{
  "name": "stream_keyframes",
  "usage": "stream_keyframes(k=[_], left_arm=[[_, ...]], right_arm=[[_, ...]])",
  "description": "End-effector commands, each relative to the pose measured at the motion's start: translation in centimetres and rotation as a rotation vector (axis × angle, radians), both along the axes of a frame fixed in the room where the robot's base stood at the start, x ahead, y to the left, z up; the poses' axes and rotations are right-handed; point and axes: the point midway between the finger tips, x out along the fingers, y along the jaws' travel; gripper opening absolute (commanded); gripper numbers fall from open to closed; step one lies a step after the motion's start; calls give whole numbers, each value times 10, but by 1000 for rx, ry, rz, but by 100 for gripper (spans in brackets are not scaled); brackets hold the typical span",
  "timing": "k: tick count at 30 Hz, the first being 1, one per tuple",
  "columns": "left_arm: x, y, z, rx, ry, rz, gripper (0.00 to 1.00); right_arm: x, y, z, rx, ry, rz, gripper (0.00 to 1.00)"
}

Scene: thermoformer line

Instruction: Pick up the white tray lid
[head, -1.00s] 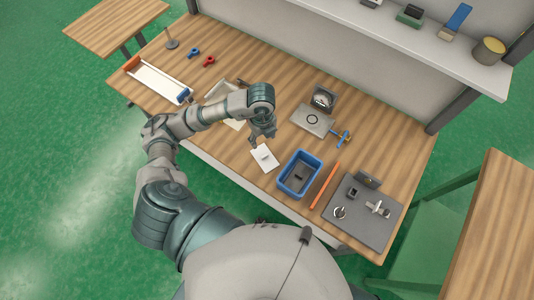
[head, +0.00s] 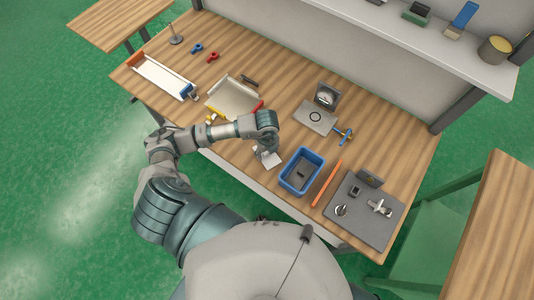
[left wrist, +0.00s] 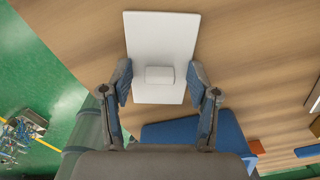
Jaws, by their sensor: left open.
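The white tray lid (head: 271,161) lies flat on the wooden table, left of the blue bin, partly hidden by my left gripper in the head view. My left gripper (head: 264,153) is above the lid. In the left wrist view its open fingers (left wrist: 160,82) stand on either side of the handle, with a gap on each side. Whether they reach down to the lid's surface I cannot tell. My right gripper is not in view.
The blue bin (head: 301,186) with a dark item inside stands just right of the lid. An orange bar (head: 327,184) and a grey fixture plate (head: 350,214) lie further right. A cream tray (head: 236,97) sits behind my left arm. The table's front edge is close.

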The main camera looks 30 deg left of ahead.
Motion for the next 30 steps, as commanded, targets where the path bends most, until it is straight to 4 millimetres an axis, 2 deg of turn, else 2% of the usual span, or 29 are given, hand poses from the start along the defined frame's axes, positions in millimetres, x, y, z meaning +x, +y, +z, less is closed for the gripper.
stream_keyframes(k=[4,5,10,11,22,26,30], left_arm=[[0,0,0,0,-1,0,60],[0,0,0,0,-1,0,55],[0,0,0,0,0,-1,13],[0,0,0,0,0,-1,9],[0,0,3,0,2,-1,9],[1,0,23,-1,-2,-2,9],[1,0,55,-1,-5,-3,9]], right_arm=[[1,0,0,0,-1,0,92],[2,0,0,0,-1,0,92],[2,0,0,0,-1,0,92],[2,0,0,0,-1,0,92],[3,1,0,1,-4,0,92],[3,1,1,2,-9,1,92],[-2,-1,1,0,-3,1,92]])
